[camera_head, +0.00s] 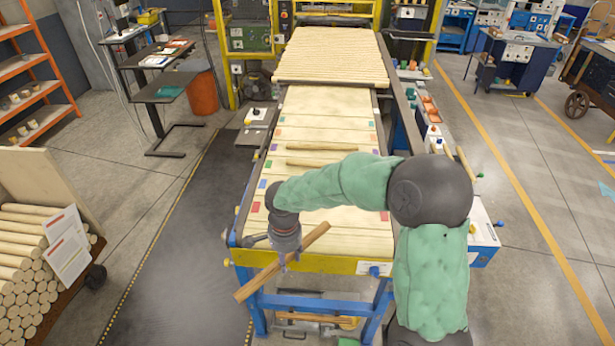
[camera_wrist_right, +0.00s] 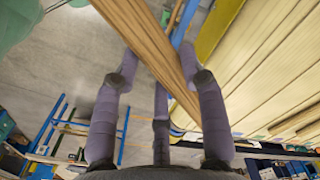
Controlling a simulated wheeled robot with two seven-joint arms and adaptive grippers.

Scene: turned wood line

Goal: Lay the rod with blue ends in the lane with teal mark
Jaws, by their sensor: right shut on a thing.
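My right gripper (camera_head: 284,252) is shut on a brown wooden rod (camera_head: 257,283), held slantwise over the near left edge of the slatted table. The same rod (camera_wrist_right: 150,35) crosses between the gripper's fingers (camera_wrist_right: 158,55) in the right wrist view. I cannot make out blue on its ends. The slatted table (camera_head: 330,105) has lanes with small coloured marks along both sides. A green or teal mark (camera_head: 268,165) is on the left side, too small to name surely. Two paler rods (camera_head: 320,146) (camera_head: 305,162) lie across the lanes. My left gripper is out of view.
A yellow beam (camera_head: 335,264) runs along the table's near edge. Stacked pale rods (camera_head: 25,270) fill a rack at lower left. A side rail (camera_head: 405,95) with coloured bins (camera_head: 431,108) runs along the table's right. Open floor lies left of the table.

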